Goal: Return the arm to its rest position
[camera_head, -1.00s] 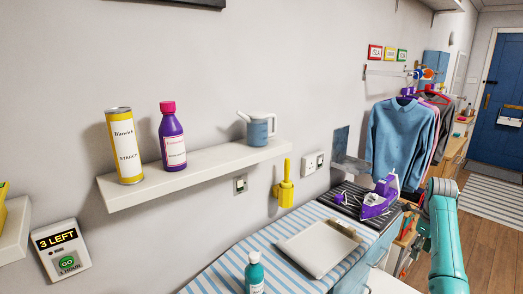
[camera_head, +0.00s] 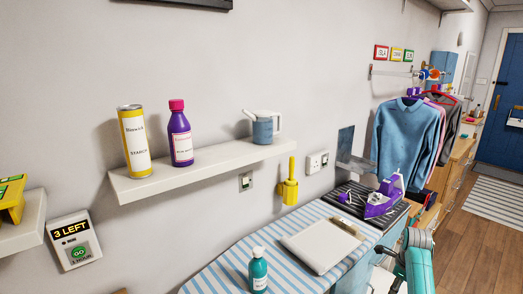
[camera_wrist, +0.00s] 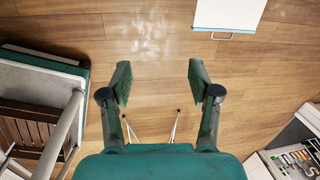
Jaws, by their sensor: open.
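My gripper (camera_wrist: 160,82) shows in the wrist view with its two dark green fingers spread wide apart and nothing between them. It points down over the bare wooden floor (camera_wrist: 150,45). In the head view my teal arm (camera_head: 418,268) is at the lower right, beside the right end of the striped ironing board (camera_head: 215,278). My fingertips cannot be made out there.
A purple iron (camera_head: 385,198) rests on a dark mat near the arm. A pale flat panel (camera_head: 322,245) and a teal bottle (camera_head: 258,270) are on the board. Hanging clothes (camera_head: 403,140) are behind. Wooden floor is open at right.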

